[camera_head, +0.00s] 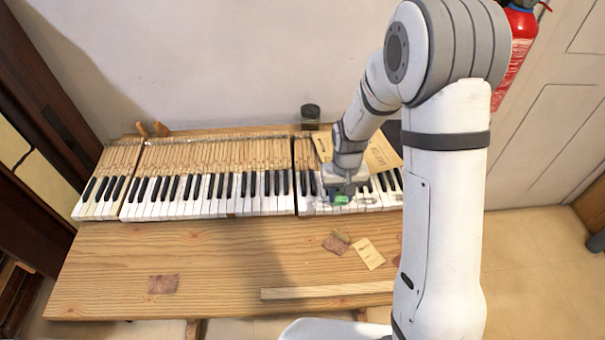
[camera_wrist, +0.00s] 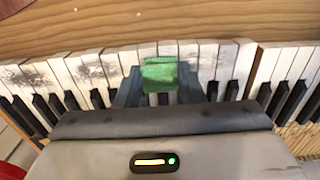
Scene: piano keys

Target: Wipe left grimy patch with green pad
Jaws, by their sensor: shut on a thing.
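My gripper (camera_head: 342,192) is shut on a green pad (camera_head: 341,200), low over the white keys of the right-hand keyboard section. In the wrist view the pad (camera_wrist: 159,74) sits between the two fingers. I cannot tell whether it touches the keys. The wrist view looks from the opposite side, so its left and right are swapped against the head view. There, a faint grey grimy patch (camera_wrist: 207,58) marks white keys just right of the pad. Another grimy patch (camera_wrist: 89,67) lies left of it, and a darker one (camera_wrist: 38,76) is at far left.
The keyboard sections (camera_head: 210,195) lie along the back of a wooden table (camera_head: 220,255). Sandpaper pieces (camera_head: 335,245), a paper card (camera_head: 369,253) and a wooden strip (camera_head: 325,291) lie in front. A dark jar (camera_head: 310,115) stands behind. The table's left front is mostly clear.

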